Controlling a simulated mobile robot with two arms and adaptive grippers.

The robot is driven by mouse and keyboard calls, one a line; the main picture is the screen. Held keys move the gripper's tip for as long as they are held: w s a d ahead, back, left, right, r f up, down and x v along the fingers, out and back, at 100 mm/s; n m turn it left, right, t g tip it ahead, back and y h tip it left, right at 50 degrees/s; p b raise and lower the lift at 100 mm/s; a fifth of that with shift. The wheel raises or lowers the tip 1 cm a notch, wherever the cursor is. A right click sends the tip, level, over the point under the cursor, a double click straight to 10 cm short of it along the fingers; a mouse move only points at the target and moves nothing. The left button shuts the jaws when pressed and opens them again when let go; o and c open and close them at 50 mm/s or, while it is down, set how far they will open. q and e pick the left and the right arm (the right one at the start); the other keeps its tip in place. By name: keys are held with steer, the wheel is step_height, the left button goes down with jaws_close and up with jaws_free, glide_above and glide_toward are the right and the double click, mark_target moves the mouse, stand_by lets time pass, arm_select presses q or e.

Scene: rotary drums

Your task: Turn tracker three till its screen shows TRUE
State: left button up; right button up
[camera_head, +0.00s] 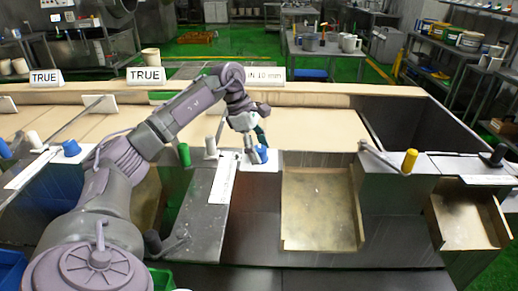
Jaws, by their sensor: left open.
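Three white screens stand along the back ledge. The left screen (45,77) and the middle screen (146,76) read TRUE. The third screen (270,75) is partly hidden by my left arm; its visible text ends in "IN 10 mm". My left gripper (256,156) points down, open, at a blue knob (262,154) on the white panel in front of the third screen. Its fingers are right beside the knob and partly cover it; I cannot tell whether they touch. My right gripper is not in view.
A yellow knob (410,161) with a crank handle (380,156) stands to the right. A beige chute (320,210) slopes toward me. An open dark bin (425,125) lies at back right.

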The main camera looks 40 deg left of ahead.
arm_select(q)
steer(key=c, duration=1.1)
steer(key=shift+c, duration=0.2)
steer(key=shift+n, duration=0.4)
steer(key=n+t, duration=0.1)
steer(key=n, duration=0.1)
steer(key=n+y, duration=0.1)
steer(key=n, duration=0.2)
steer(key=shift+t+y+b, duration=0.3)
steer(key=shift+t+b, duration=0.05)
steer(key=shift+t, duration=0.05)
steer(key=n+y, duration=0.1)
steer(key=n, duration=0.2)
steer(key=n+y, duration=0.1)
steer(key=n, duration=0.2)
steer(key=shift+t, duration=0.3)
steer(key=shift+d, duration=0.1)
steer(key=o, duration=1.1)
steer(key=shift+o, duration=0.2)
steer(key=v, duration=1.2)
